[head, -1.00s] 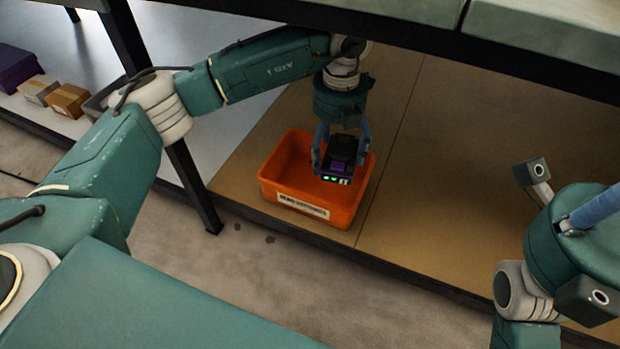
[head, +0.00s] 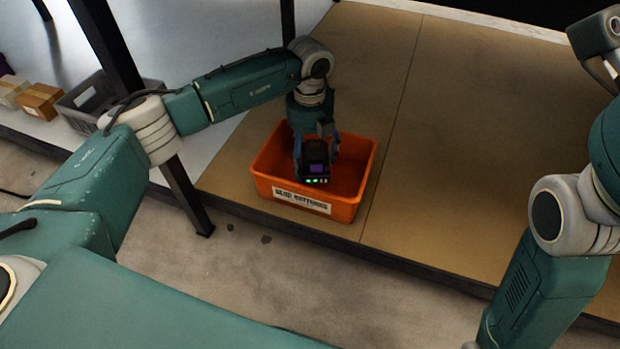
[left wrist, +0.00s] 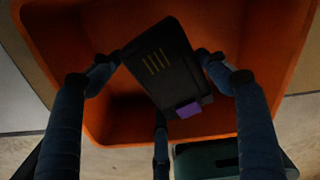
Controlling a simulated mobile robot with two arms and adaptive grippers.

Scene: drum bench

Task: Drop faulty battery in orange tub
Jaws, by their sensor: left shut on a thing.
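The faulty battery (head: 314,160) is a black block with a purple patch and small lit green lights. My left gripper (head: 316,150) is shut on it and holds it over the inside of the orange tub (head: 350,205), whose front label reads "DEAD BATTERIES". In the left wrist view the battery (left wrist: 163,65) sits tilted between the blue fingers, with the tub's orange floor and walls (left wrist: 255,60) around it. I cannot tell whether it touches the tub floor. In the head view my right arm is at the right edge, and its fingertips are out of frame.
The tub stands on a brown board shelf (head: 450,150) near its front edge, with free board to the right. A dark table leg (head: 180,190) stands left of it. A grey crate (head: 95,95) and cardboard boxes (head: 40,98) lie farther left.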

